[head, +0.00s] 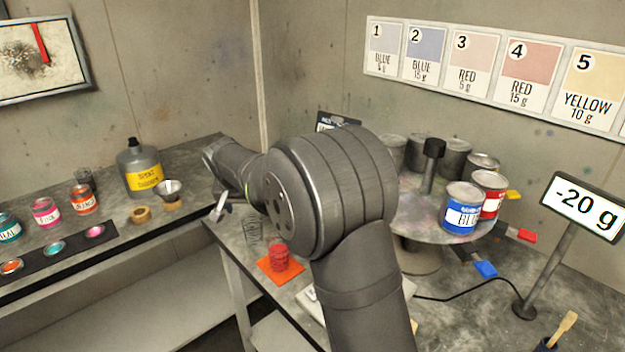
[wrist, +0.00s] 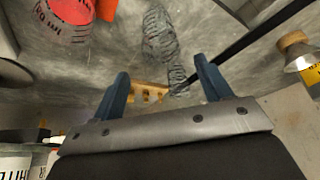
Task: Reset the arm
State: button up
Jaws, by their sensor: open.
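My gripper (head: 221,207) hangs beyond my bent arm, over the left part of the workbench, and is partly hidden by my wrist in the head view. In the wrist view its two blue fingers (wrist: 162,68) stand wide apart with nothing held between them. A clear ribbed cup (wrist: 160,35) shows ahead of the fingers, and in the head view it is the clear cup (head: 253,229) right of the gripper. A tan rack with holes (wrist: 150,92) shows beyond the finger gap.
A red cup (head: 279,256) sits on an orange mat (head: 293,270). Blue (head: 461,209) and red (head: 489,194) cans sit on a turntable (head: 412,224). A display (head: 585,207) reads -20 g.

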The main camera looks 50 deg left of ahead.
aim_at(252, 216)
jog(key=x, duration=1.2)
jog(key=shift+d, duration=0.1)
notch_tip(252, 216, up, 2)
jog(key=shift+r, duration=0.9)
